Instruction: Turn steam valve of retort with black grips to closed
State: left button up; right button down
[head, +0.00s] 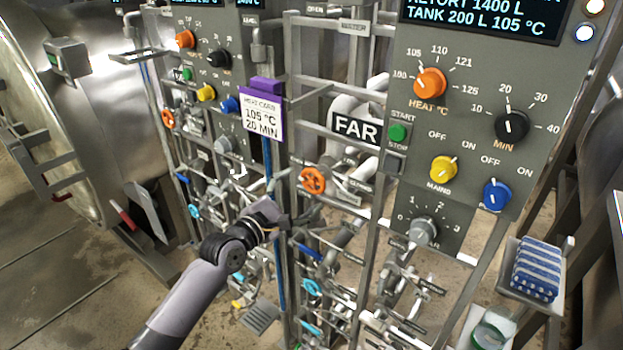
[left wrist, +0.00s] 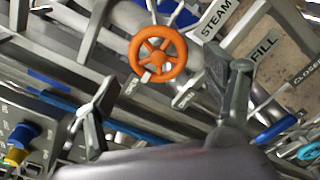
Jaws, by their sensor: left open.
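An orange spoked handwheel (head: 312,180) sits on the pipework below the FAR sign in the head view. A second orange handwheel (head: 167,118) is farther left, beside the left panel. My left gripper (head: 283,222) is open and empty, just below and left of the nearer wheel. In the left wrist view, an orange handwheel (left wrist: 157,54) beside a STEAM label (left wrist: 215,20) shows ahead of my open fingers (left wrist: 165,92), apart from them; which of the two wheels it is I cannot tell for sure. Black grips are not discernible. My right gripper is not in view.
Control panels (head: 470,60) stand at right and left, with a post and purple-topped tag (head: 262,120) between them. Several pipes and blue-handled valves crowd around my left gripper. A steel retort door with a red grip (head: 122,217) is at left. A striped towel (head: 537,268) lies at right.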

aim_at(309, 184)
pick_arm(q)
jog(key=x, duration=0.4)
jog(key=shift+w+d, duration=0.25)
jog(key=shift+w, duration=0.15)
jog(key=c, duration=1.2)
